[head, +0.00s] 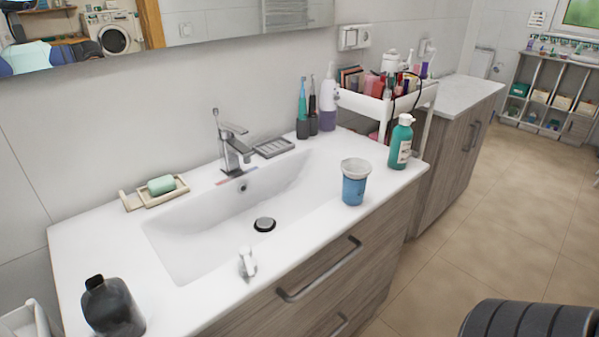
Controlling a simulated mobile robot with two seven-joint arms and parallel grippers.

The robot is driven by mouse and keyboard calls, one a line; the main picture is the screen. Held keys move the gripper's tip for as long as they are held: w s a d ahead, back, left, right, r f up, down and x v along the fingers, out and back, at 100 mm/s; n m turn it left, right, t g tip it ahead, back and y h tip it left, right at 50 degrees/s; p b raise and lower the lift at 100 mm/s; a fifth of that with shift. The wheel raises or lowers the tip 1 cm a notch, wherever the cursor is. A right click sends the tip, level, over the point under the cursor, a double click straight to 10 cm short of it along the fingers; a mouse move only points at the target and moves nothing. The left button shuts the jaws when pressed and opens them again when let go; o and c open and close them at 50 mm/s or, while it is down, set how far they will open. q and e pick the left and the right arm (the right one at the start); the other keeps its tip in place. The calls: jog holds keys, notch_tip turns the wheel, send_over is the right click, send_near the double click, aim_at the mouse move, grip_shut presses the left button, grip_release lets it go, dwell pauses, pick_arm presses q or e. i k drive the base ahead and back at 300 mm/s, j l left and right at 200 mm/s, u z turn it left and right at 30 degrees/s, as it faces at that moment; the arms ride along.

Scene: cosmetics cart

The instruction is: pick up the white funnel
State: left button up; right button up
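A white flared piece that looks like the white funnel (355,167) sits mouth up on top of a blue cup or jar (353,191). They stand on the white washbasin counter (310,228), right of the basin and near the front edge. The funnel's lower part is hidden inside the blue container.
A green bottle (400,143) with a white cap stands behind and right of the funnel. A small white piece (247,264) lies on the basin's front rim. A dark bottle (111,307) is at front left. A faucet (233,147) and loaded white cart (377,104) are behind.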

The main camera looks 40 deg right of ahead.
aim_at(353, 167)
jog(key=z, duration=1.7)
